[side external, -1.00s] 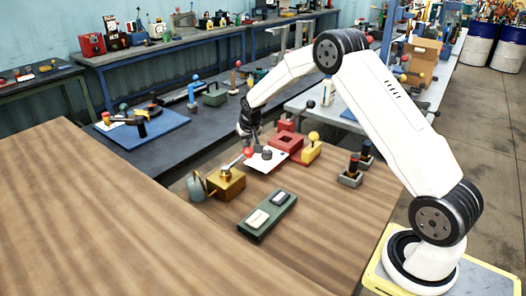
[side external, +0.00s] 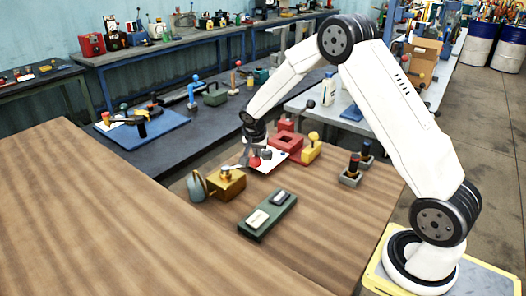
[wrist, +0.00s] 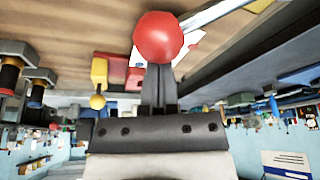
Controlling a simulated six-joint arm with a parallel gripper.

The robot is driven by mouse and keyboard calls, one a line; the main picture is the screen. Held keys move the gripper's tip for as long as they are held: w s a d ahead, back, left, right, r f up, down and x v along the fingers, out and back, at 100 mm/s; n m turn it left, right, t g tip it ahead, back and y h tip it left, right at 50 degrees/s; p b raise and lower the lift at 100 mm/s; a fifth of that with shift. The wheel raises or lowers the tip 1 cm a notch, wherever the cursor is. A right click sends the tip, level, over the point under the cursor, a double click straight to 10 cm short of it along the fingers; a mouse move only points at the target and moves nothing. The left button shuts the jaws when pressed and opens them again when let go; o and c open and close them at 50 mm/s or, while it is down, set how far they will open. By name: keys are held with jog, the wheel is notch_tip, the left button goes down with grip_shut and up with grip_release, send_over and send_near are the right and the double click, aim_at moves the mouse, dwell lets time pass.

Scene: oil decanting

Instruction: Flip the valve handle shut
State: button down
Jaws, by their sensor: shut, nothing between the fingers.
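The brass valve block (side external: 226,184) stands on the wooden table, left of the white plate. Its handle is a pale rod ending in a red ball (side external: 254,162), which lies close to the plate's near left edge. In the wrist view the red ball (wrist: 158,37) fills the space at my fingertips, and the silver rod (wrist: 215,13) runs to the upper right. My gripper (side external: 246,157) is shut and empty, pointing down beside the red ball. The ball hides the fingertips in the wrist view, so I cannot tell whether they touch it.
A white plate (side external: 279,157) with a grey knob (side external: 266,153) lies beside the ball. A red block (side external: 285,144) and a yellow block (side external: 311,153) stand behind and right. A grey-green jug (side external: 196,187) stands left of the valve. A green switch box (side external: 268,216) sits nearer the camera.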

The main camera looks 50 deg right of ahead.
jog(key=shift+s+a+m+g, duration=0.4)
jog(key=shift+s+a+m, duration=0.4)
jog(key=shift+m, duration=0.3)
jog(key=shift+s+a+m+g, duration=0.25)
jog(key=shift+s+a+m, duration=0.1)
jog(key=shift+a+m, duration=0.4)
jog(key=shift+s+a+m+g, duration=0.2)
jog(key=shift+s+a+m, duration=0.2)
jog(key=shift+a+m, duration=0.35)
jog(key=shift+s+a+m+g, duration=0.25)
jog(key=shift+s+a+m, duration=0.1)
jog(key=shift+a+m, duration=0.4)
notch_tip(320, 180, up, 10)
jog(key=shift+d, duration=0.15)
